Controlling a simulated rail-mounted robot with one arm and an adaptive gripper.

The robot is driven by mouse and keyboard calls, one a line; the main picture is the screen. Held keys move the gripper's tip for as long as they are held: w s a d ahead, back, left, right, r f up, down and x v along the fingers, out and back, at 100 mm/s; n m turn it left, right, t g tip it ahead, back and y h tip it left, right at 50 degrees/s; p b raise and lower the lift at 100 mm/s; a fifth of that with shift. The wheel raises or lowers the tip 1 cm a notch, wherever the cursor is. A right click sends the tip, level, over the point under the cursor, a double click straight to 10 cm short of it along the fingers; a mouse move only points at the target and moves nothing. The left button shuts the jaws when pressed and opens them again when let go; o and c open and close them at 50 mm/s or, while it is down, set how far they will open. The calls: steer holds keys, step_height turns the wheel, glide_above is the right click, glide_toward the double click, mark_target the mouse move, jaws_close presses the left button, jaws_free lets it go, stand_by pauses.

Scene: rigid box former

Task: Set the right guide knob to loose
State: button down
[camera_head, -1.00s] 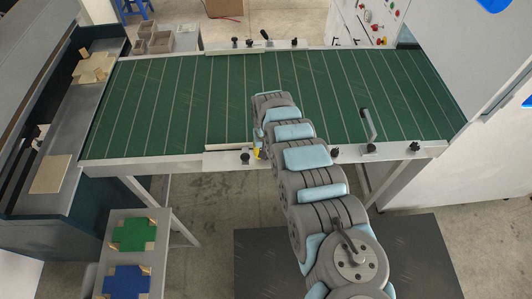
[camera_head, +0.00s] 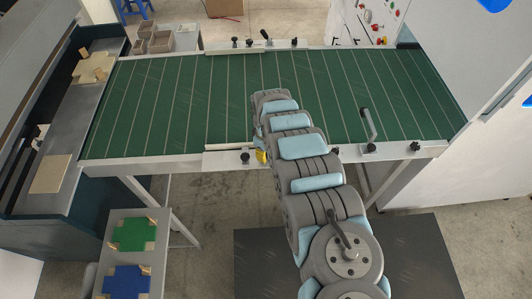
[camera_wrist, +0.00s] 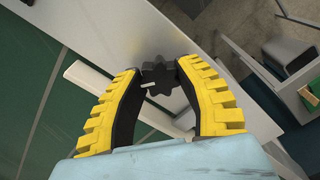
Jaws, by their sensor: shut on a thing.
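A black star-shaped guide knob (camera_wrist: 160,74) sits between the two yellow-backed fingers of my gripper (camera_wrist: 162,70) in the wrist view. The gripper is shut on it, with a dark fingertip at either side. A short white pointer mark shows on the knob's left side in that view. In the head view, only a bit of yellow of my gripper (camera_head: 262,156) shows at the conveyor's front rail, and my arm hides most of it. Another black knob (camera_head: 245,157) on the front rail stands just left of the gripper there.
The green conveyor bed (camera_head: 180,100) is empty. A crank-like lever (camera_head: 368,125) and a black knob (camera_head: 415,146) stand on the front rail to the right. More knobs sit on the rear rail (camera_head: 325,46). A small table (camera_head: 117,220) with green and blue pieces stands front left.

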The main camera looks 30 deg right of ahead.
steer(key=n, duration=0.4)
steer(key=shift+n, duration=0.3)
steer(key=c, duration=1.8)
jaws_free()
steer(key=shift+n+b, duration=0.3)
steer(key=shift+n, duration=1.6)
jaws_close()
steer(key=o, duration=1.2)
jaws_free()
